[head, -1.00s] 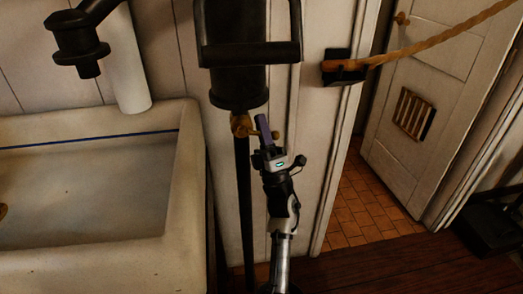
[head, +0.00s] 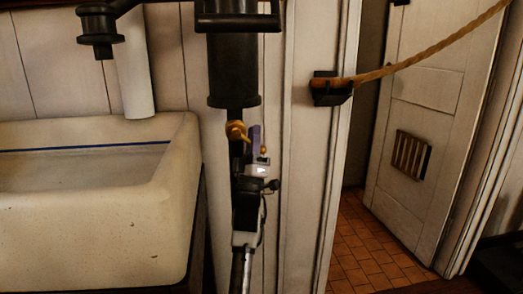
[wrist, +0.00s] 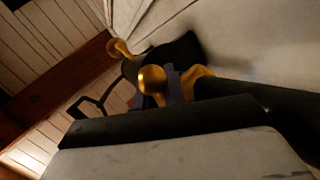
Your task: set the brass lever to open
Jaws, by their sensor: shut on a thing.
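The brass lever (head: 237,131) sits on the dark pipe just below a black pump cylinder (head: 234,75). Its brass body also shows in the wrist view (wrist: 197,78), with a round brass knob (wrist: 152,80) nearer the camera. My gripper (head: 255,140) comes up from below, just right of the brass body. Its purple finger stands upright there, with a small brass end showing at its right side. In the wrist view, purple finger parts show between knob and body. My gripper is shut on the lever; the exact contact is partly hidden.
A cream sink (head: 150,220) stands on the left, with a black spout (head: 98,35) above it. A rope (head: 430,55) runs from a black wall bracket (head: 332,90) to the right. A panelled door (head: 420,110) stands by a tiled floor at the right.

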